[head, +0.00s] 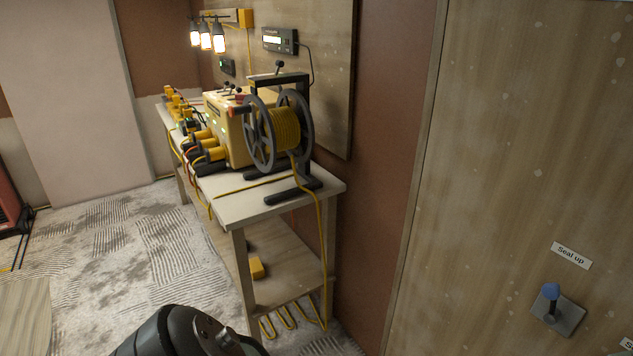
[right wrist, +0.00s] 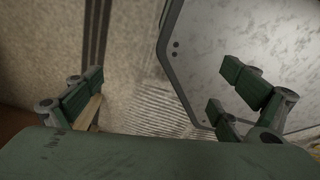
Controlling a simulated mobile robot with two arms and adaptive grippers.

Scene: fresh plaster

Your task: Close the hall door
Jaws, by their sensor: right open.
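A large plaster-spotted wooden panel (head: 500,150) fills the right of the head view. It bears a "Seal up" label (head: 571,256) and a blue-knobbed lever (head: 551,293) on a grey plate. I cannot tell whether this panel is the hall door. My right gripper (right wrist: 160,80) is open in the right wrist view, with nothing between its fingers. Beyond its right-hand fingers is a pale speckled panel (right wrist: 215,50) with a cut corner and a dark edge. I cannot tell whether it touches them. My left gripper is not in view.
A workbench (head: 240,207) stands along the wall, carrying a cable reel (head: 286,130) and a yellow machine (head: 225,125). Yellow cable hangs off its near end in loops near the floor. Patterned carpet (head: 110,235) left of the bench is mostly clear.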

